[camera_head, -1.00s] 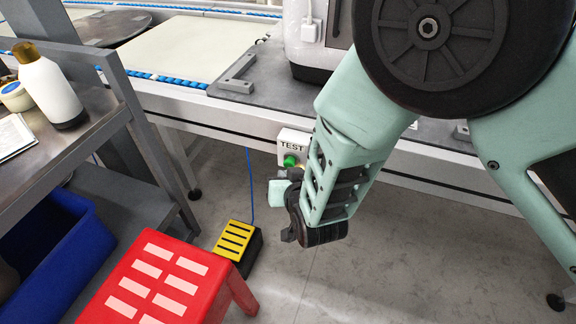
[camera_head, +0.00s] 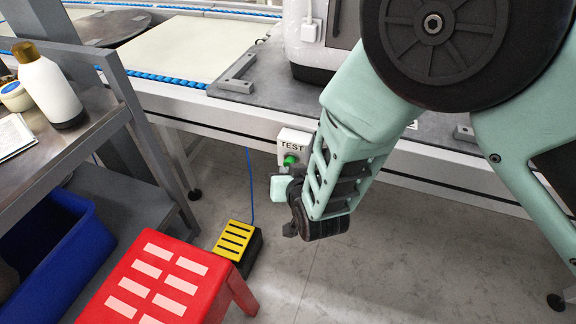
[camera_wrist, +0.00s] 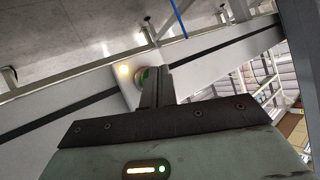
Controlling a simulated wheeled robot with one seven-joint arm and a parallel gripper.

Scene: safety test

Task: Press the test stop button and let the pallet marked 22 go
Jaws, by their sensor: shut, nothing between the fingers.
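The white box marked TEST (camera_head: 293,139) is on the front rail of the conveyor table, with a green button (camera_head: 290,160) on its face. My gripper (camera_wrist: 157,72) is shut and empty. In the wrist view its fingers overlap part of the green button (camera_wrist: 143,74), and I cannot tell whether they touch it. No pallet with a readable 22 shows.
A pale flat board (camera_head: 185,48) lies on the conveyor table by a blue chain. A yellow-topped pedal (camera_head: 235,240) and a red step stool (camera_head: 160,280) stand on the floor. A bench at left holds a white bottle (camera_head: 48,90), with a blue bin (camera_head: 60,245) below.

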